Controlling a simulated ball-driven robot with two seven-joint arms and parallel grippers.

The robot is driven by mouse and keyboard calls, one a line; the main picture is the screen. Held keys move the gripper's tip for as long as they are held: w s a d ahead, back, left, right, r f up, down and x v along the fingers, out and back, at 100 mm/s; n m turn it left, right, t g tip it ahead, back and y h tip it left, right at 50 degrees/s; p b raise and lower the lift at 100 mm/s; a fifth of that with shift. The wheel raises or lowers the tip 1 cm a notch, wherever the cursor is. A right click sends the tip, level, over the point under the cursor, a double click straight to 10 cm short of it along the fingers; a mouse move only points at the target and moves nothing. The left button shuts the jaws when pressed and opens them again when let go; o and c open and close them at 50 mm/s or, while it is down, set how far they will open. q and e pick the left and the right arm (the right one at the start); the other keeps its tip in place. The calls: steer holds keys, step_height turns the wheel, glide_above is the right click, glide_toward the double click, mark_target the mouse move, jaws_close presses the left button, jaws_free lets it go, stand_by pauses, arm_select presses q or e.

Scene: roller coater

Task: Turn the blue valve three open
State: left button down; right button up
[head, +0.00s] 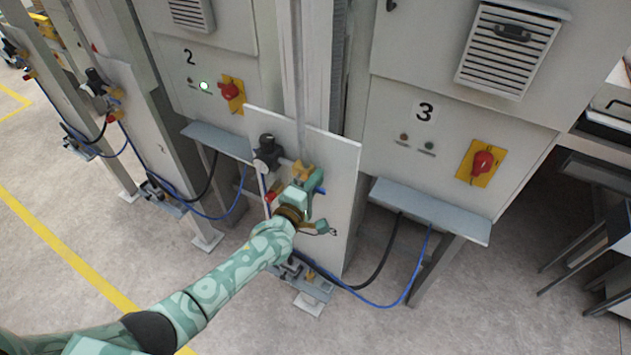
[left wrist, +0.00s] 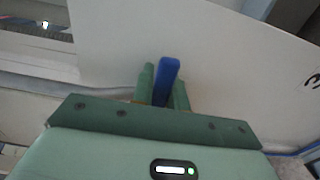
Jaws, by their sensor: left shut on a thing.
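The blue valve handle (left wrist: 166,78) stands between the two green fingers of my left gripper (left wrist: 162,92) in the left wrist view, and the fingers are shut on it. The gripper hides most of the valve body. A red part (head: 271,196) shows just left of the gripper. My right gripper is not in view.
The white panel (head: 338,165) stands close behind the gripper. A black regulator (head: 267,152) is mounted up and left of it. Grey ledges (head: 430,210) jut out from the cabinets. Blue and black hoses (head: 395,300) hang low. The floor (head: 240,320) in front is clear.

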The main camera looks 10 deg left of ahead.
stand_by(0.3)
arm_select(q)
steer(key=c, duration=1.4)
jaws_free()
steer(key=v, duration=1.6)
steer(key=shift+s, duration=0.15)
